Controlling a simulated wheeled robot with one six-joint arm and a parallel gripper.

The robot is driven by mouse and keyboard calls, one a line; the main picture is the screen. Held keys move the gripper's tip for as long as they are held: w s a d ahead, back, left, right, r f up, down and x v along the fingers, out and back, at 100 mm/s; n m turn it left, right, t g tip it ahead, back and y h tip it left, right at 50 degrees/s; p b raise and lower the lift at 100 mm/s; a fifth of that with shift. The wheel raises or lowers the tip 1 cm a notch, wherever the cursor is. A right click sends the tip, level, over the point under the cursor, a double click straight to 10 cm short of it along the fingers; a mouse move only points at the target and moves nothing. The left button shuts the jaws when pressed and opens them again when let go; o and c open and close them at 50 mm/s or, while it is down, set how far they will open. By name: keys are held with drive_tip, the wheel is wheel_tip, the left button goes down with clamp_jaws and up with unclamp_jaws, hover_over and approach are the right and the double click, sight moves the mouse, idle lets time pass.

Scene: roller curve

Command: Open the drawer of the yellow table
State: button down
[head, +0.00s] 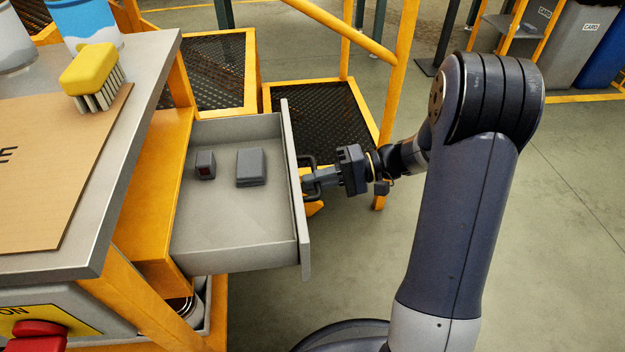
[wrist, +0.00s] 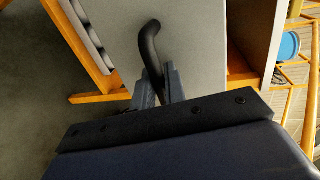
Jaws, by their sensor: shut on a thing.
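The yellow table (head: 150,190) with a grey metal top stands at the left of the head view. Its grey drawer (head: 235,243) is pulled well out to the right, with two small dark boxes (head: 250,167) (head: 205,164) inside. My gripper (head: 308,181) is at the outer side of the drawer front and is shut on the black drawer handle (head: 313,160). In the wrist view the curved handle (wrist: 150,45) passes between the fingers of my gripper (wrist: 160,80), in front of the grey drawer front (wrist: 195,50).
A yellow brush (head: 90,72) and a cardboard sheet (head: 55,170) lie on the tabletop. Yellow-framed steps (head: 320,108) with a railing stand just behind the drawer. Grey and blue bins (head: 580,40) are at the back right. The floor at right is clear.

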idle(0.3)
drive_tip(key=c, duration=1.5)
unclamp_jaws()
drive_tip(key=shift+c, duration=0.2)
drive_tip(key=shift+d, duration=0.1)
drive_tip(key=p+v, duration=0.2)
drive_tip(key=v, duration=0.8)
drive_tip(key=shift+d, duration=0.35)
drive_tip(key=shift+w, duration=0.1)
drive_tip(key=b+x, duration=0.2)
drive_tip(key=x, duration=0.8)
drive_tip(key=shift+a, duration=0.75)
